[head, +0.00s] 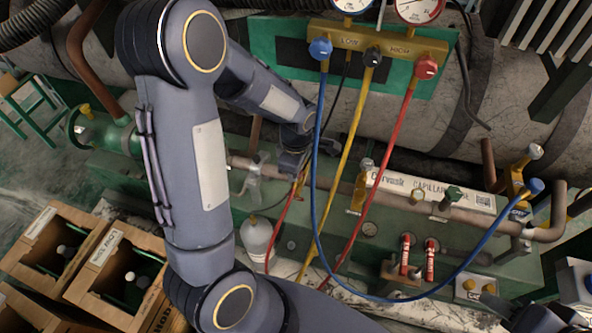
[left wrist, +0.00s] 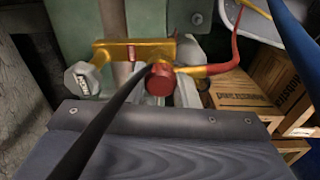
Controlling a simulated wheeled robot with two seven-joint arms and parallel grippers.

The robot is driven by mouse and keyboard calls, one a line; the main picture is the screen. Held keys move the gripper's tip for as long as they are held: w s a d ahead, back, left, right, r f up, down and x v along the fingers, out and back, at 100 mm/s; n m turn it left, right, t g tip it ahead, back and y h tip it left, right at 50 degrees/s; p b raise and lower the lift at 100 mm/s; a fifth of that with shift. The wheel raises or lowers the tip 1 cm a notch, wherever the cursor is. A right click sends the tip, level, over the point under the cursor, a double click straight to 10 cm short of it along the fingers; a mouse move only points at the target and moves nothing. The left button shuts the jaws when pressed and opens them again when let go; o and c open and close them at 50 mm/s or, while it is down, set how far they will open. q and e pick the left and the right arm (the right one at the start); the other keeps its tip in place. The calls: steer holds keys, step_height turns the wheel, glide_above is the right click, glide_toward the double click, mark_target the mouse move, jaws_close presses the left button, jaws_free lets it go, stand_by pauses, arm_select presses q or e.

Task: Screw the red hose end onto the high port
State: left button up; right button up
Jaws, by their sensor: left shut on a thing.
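My left gripper (head: 297,165) is beside the pipe at the middle of the head view, shut on the red hose end. In the left wrist view the red hose end (left wrist: 160,79) shows as a red knob with a brass elbow and red hose on its right. It is close in front of a brass port fitting with a red band (left wrist: 131,54), which I take as the high port. I cannot tell whether the two touch or are threaded together. The red hose (head: 398,125) hangs from the manifold and loops up to my left gripper. My right gripper (head: 540,316) is partly cut off at bottom right.
The gauge manifold (head: 385,38) is above, with blue hose (head: 317,150) and yellow hose (head: 350,160) hanging in front of the machine. A grey hex cap (left wrist: 83,80) is left of the port. A spray bottle (head: 256,240) stands nearby. Wooden crates (head: 115,275) are lower left.

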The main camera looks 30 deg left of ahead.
arm_select(q)
steer(key=shift+f+b, duration=0.85)
steer(key=shift+f, duration=0.2)
stand_by(0.7)
steer(key=m, duration=0.3)
steer(key=shift+m, duration=0.3)
steer(key=m, duration=0.2)
steer(key=shift+m, duration=0.8)
steer(key=m, duration=0.3)
steer(key=shift+m+p, duration=0.3)
steer(key=shift+p, duration=0.05)
